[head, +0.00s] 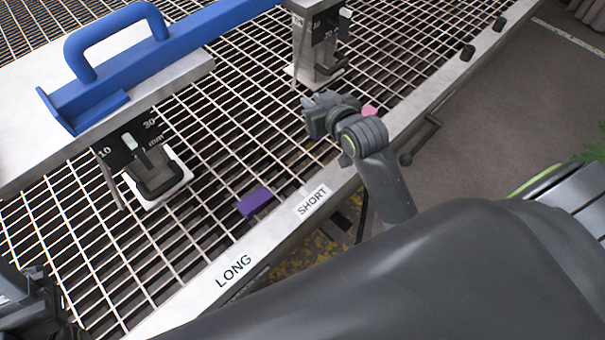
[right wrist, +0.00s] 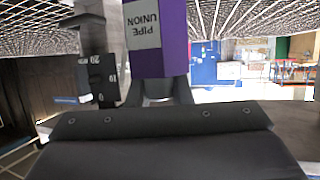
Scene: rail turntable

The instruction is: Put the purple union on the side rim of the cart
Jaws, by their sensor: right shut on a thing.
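The purple union (right wrist: 172,25), with a white label reading "PIPE UNION", is between the two fingers of my right gripper (right wrist: 158,92) in the right wrist view. The gripper is shut on it. In the head view my right gripper (head: 312,112) is over the grid beside the rim, and I cannot make out the held union there. The cart's pale side rim (head: 285,222) runs diagonally, marked "LONG" and "SHORT".
A pink object (head: 370,110) is just behind my right gripper, near the rim. A metal post with a scale (head: 318,60) stands close by. A blue handled bar (head: 150,60) and another scaled clamp (head: 150,165) are at left. Dark knobs (head: 468,52) sit on the far rim.

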